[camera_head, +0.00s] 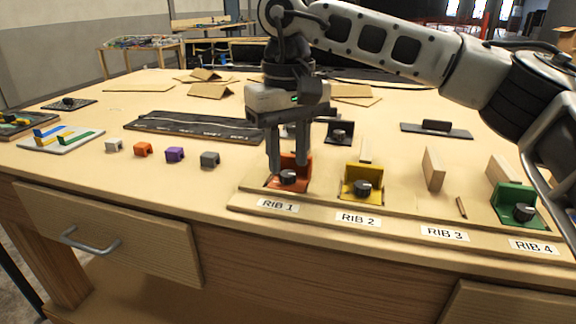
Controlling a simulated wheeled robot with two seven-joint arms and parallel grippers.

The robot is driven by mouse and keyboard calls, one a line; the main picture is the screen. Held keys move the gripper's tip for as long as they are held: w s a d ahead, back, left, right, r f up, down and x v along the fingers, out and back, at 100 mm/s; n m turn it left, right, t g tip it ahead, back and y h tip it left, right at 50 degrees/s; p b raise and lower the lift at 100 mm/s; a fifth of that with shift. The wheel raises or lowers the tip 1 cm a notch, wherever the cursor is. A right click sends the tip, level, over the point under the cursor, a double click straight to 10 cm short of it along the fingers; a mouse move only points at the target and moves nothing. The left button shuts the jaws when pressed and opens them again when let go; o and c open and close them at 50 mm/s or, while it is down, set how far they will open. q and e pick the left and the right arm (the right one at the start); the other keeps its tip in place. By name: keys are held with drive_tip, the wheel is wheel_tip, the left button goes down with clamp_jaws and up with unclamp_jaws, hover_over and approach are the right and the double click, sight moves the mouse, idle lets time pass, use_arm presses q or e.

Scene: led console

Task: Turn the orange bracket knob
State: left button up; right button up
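The orange bracket (304,174) stands at the RIB 1 label on the wooden board. Its dark round knob (288,177) faces the front. My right gripper (289,168) comes down from above at this bracket, with its fingers pointing down and apart. The left finger is just left of the knob and the other is behind or beside the bracket's upright plate. I cannot tell whether either finger touches the knob or bracket. The fingers hide part of the bracket. My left gripper is not in view.
A yellow bracket (362,173) with a knob stands at RIB 2, a green bracket (516,196) at RIB 4. Upright wooden ribs (433,169) stand behind. Small coloured clips, including a purple one (175,154), sit left. A dark strip (195,127) lies behind them.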

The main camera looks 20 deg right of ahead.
drive_tip(key=shift+f, duration=1)
clamp_jaws()
